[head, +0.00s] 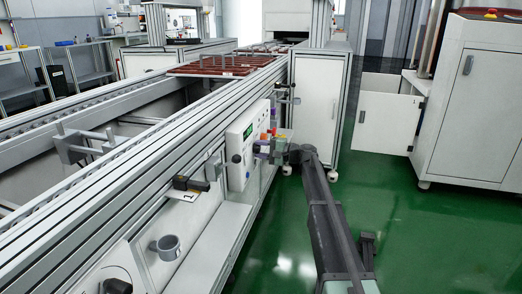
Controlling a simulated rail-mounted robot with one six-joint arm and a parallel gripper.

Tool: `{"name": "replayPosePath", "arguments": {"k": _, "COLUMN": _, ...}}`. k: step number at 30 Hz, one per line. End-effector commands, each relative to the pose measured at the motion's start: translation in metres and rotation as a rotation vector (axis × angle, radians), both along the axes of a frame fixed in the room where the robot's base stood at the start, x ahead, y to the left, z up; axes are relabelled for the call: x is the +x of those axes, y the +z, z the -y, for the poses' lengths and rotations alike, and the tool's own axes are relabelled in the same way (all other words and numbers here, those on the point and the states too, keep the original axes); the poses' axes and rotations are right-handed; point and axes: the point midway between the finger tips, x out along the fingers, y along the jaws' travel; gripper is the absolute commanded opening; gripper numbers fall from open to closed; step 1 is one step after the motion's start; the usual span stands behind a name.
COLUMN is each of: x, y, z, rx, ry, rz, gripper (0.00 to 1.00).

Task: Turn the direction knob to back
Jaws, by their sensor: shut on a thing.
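The white control box (240,148) is mounted on the side of the conveyor frame, with a small green display on its left part. My gripper (264,147) is at the right part of the box's face, reaching in from the right. It is shut on a small part there, which I take to be the direction knob. The knob itself is hidden by the fingers, so its pointing direction cannot be read. Small coloured parts, red, orange and purple, show around the fingertips.
The conveyor (150,150) runs from front left to the back, with a dark red tray (222,65) on it. A white cabinet (318,100) stands behind my gripper. Green floor (440,235) is clear at right.

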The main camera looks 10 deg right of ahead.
Motion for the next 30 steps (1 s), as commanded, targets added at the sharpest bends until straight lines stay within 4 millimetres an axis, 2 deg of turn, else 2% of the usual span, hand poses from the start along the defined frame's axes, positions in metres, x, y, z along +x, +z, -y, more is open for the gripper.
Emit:
{"name": "replayPosePath", "arguments": {"k": 14, "x": -0.0005, "y": -0.0002, "z": 0.0004, "rx": -0.008, "ry": 0.0, "rz": 0.013, "gripper": 0.16}}
{"name": "replayPosePath", "arguments": {"k": 15, "x": -0.0005, "y": -0.0002, "z": 0.0004, "rx": -0.008, "ry": 0.0, "rz": 0.013, "gripper": 0.46}}
{"name": "replayPosePath", "arguments": {"k": 19, "x": -0.0003, "y": -0.0002, "z": 0.0003, "rx": -0.006, "ry": 0.0, "rz": 0.013, "gripper": 0.65}}
{"name": "replayPosePath", "arguments": {"k": 26, "x": -0.0002, "y": -0.0001, "z": 0.0003, "rx": -0.006, "ry": 0.0, "rz": 0.012, "gripper": 0.65}}
{"name": "replayPosePath", "arguments": {"k": 30, "x": -0.0052, "y": 0.0, "z": 0.0097, "rx": -0.006, "ry": -0.001, "rz": 0.012, "gripper": 0.65}}
